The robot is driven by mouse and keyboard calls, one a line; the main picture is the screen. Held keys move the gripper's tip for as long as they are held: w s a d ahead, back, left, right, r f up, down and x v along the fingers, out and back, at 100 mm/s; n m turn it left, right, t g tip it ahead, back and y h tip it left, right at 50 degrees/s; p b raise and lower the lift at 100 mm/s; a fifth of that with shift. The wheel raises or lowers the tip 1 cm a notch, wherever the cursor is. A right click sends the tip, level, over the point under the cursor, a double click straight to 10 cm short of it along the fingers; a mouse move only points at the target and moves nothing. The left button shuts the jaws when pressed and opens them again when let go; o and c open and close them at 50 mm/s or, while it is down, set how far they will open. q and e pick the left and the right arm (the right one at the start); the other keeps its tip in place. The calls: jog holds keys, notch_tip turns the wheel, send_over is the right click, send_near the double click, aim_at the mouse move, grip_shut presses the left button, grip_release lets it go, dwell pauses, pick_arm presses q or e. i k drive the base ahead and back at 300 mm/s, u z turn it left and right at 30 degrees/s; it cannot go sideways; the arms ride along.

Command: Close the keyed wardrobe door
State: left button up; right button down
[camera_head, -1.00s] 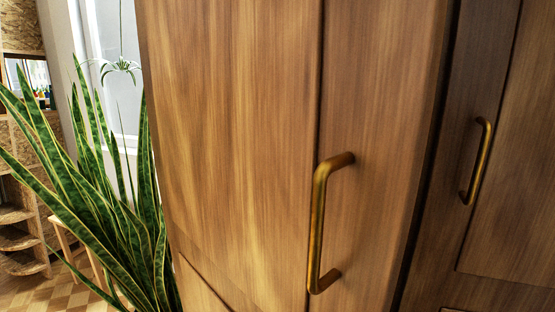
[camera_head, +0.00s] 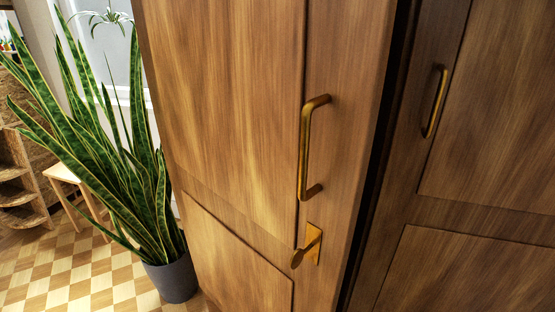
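The keyed wardrobe door (camera_head: 222,110) is brown wood with a brass bar handle (camera_head: 305,150). A brass key (camera_head: 306,246) on a small plate sits below the handle. The door stands ajar, with a dark gap (camera_head: 378,170) between its right edge and the door beside it. That second wardrobe door (camera_head: 490,140) has its own brass handle (camera_head: 435,102). Neither of my grippers shows in the head view.
A tall snake plant (camera_head: 110,150) in a dark grey pot (camera_head: 172,280) stands on the checkered floor (camera_head: 85,275), close to the left of the door. A small wooden stool (camera_head: 72,178) and shelves (camera_head: 18,190) are behind it at the left.

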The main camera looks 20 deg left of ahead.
aim_at(266, 112)
jog(key=k, duration=1.9)
jog(key=u, duration=0.2)
jog(key=i, duration=1.7)
jog(key=u, duration=0.05)
